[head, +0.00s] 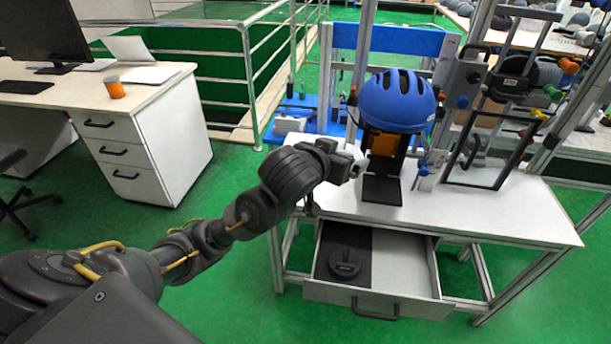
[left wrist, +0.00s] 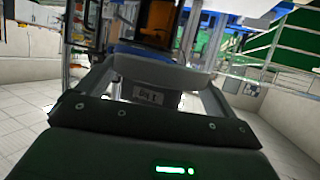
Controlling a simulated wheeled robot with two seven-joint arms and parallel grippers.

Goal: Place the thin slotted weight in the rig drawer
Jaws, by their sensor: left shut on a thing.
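My left gripper (head: 354,163) is at the left edge of the white rig table, beside the dark upright holder under the blue helmet. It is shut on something. In the left wrist view a thin grey piece (left wrist: 165,74) spans between the fingers; it may be the thin slotted weight, but I cannot make out a slot. The rig drawer (head: 375,303) is pulled open below the table, lower right of the gripper. A dark round thing (head: 345,263) lies on the dark left part of its floor. The drawer's pale right part is bare. My right gripper is not in view.
A blue helmet (head: 397,100) sits on the rig above the table (head: 480,213). A metal frame with coloured knobs (head: 510,95) stands at the right. Green floor lies between.

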